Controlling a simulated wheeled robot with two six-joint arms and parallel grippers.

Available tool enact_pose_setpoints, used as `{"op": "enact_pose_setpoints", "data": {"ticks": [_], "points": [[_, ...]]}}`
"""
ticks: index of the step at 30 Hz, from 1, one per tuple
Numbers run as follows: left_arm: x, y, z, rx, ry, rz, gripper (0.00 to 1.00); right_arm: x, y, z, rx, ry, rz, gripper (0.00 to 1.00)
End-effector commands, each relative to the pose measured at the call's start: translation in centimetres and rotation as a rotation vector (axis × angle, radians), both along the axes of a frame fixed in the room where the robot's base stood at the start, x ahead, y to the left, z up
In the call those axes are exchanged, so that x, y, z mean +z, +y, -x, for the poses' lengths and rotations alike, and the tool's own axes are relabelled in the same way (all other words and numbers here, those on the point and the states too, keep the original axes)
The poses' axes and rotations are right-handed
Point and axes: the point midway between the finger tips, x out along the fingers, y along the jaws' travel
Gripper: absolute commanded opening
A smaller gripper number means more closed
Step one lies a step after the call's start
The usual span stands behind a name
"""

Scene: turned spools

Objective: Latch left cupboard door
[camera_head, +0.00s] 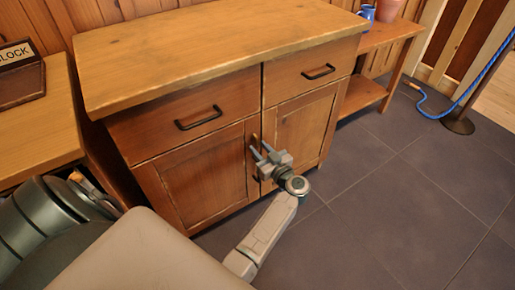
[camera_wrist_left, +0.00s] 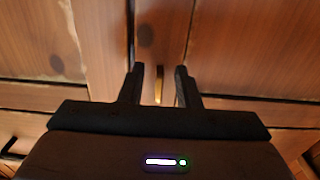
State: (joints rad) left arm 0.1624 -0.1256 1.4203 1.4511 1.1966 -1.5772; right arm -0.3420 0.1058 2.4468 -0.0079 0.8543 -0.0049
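The left cupboard door (camera_head: 198,178) is a brown wooden panel at the lower left of the cupboard and looks shut or nearly shut. The right door (camera_head: 303,128) stands beside it. A small brass latch piece (camera_wrist_left: 159,86) shows between my left fingers in the wrist view. My left gripper (camera_head: 259,147) is at the seam between the doors, near their upper part. Its two dark fingers (camera_wrist_left: 160,68) are apart, on either side of the brass piece; I cannot tell whether they touch it. The gripper hides part of the seam. My right gripper is not in view.
Two drawers with black handles (camera_head: 199,118) sit above the doors, under the wooden top (camera_head: 205,50). A side table (camera_head: 385,42) with a blue jug (camera_head: 366,12) stands at right. A rope post (camera_head: 457,124) is farther right. The tiled floor (camera_head: 385,200) in front is clear.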

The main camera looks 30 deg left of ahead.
Motion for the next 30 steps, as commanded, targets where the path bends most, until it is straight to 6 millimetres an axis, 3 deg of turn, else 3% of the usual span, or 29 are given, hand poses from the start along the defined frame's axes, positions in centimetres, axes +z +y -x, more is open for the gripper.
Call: {"op": "enact_pose_setpoints", "data": {"ticks": [10,15,30], "points": [[0.04,0.16,-0.05,0.0,-0.001,0.001,0.3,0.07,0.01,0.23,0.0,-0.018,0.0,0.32],[0.03,0.16,-0.04,0.0,-0.001,0.001,0.0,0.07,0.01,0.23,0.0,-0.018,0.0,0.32],[0.23,0.09,-0.2,0.001,-0.081,0.034,0.0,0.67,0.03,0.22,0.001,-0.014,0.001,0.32]]}}
